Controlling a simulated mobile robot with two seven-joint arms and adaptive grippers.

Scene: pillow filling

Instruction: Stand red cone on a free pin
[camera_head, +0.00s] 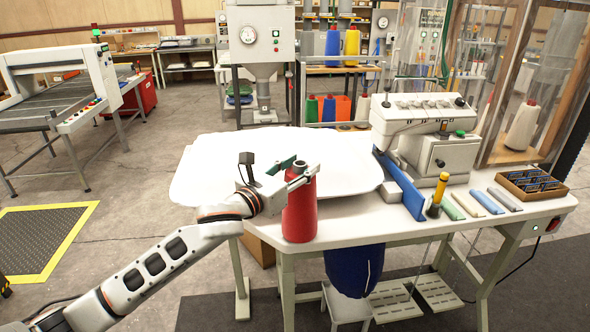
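The red cone (299,213) is upright at the front left of the white work table (345,232). My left gripper (296,172) reaches in from the left, with its fingers on either side of the cone's narrow top; it appears shut on the cone. I cannot tell whether the cone's base touches the table. A stand (416,82) with thin uprights rises behind the sewing machine; I cannot make out clear free pins on it. My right gripper is out of view.
The sewing machine (427,125) stands on the table's right, with a yellow-topped tool (438,192), several coloured strips and a brown tray (532,184) in front. White fabric (240,160) covers the left. Blue (333,51) and yellow (352,40) cones stand on a back shelf.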

